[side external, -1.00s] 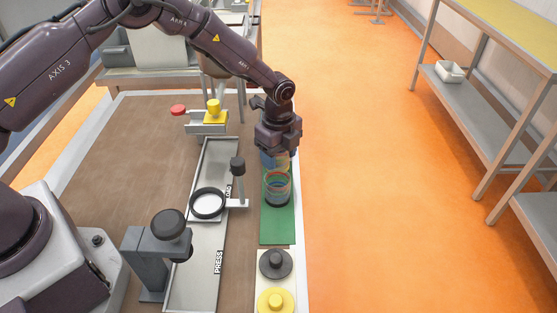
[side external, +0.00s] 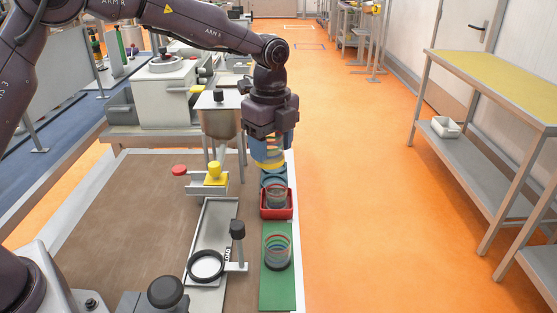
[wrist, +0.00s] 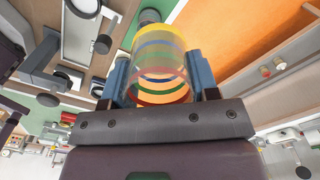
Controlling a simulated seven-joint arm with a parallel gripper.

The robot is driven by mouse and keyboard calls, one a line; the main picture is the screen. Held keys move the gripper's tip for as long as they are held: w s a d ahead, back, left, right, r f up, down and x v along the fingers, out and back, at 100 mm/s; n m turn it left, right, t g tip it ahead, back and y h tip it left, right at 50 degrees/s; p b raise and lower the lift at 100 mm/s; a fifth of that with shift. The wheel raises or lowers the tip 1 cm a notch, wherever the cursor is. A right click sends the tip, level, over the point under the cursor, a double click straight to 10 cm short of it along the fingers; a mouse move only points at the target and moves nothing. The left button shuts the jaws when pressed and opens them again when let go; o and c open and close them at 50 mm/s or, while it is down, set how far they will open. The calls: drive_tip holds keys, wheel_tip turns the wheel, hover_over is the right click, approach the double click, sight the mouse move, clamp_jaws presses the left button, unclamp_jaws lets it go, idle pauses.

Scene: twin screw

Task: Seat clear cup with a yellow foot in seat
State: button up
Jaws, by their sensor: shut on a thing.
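A clear cup with a yellow foot (side external: 269,155) hangs upright below my gripper (side external: 271,146), held between its two blue fingers. In the wrist view the cup (wrist: 160,70) shows coloured bands, and its yellow foot is at the far end. My gripper (wrist: 160,84) is shut on its sides. The cup is in the air above the row of trays. A black ring with a pale centre (side external: 190,267) lies on the metal track at the lower middle, in front and to the left of my gripper. It looks empty; I cannot tell if it is the seat.
A clear cup with a dark foot (side external: 276,198) stands in a red tray (side external: 264,214). Another (side external: 277,251) stands on a green mat (side external: 278,297). A black-knobbed post (side external: 237,230) rises beside the ring. A yellow-knobbed fixture (side external: 214,172) and red button (side external: 179,170) stand behind.

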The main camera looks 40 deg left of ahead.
drive_tip(key=s+a, duration=0.2)
drive_tip(key=s, duration=1.4)
drive_tip(key=shift+s+a+f, duration=0.1)
drive_tip(key=shift+s+f, duration=0.05)
drive_tip(key=shift+f, duration=4.25)
drive_tip(key=shift+s+a+f, duration=0.1)
drive_tip(key=shift+f, duration=4.25)
drive_tip(key=shift+f, duration=1.15)
drive_tip(key=o, duration=1.3)
drive_tip(key=shift+r, duration=0.15)
drive_tip(key=shift+r, duration=3.4)
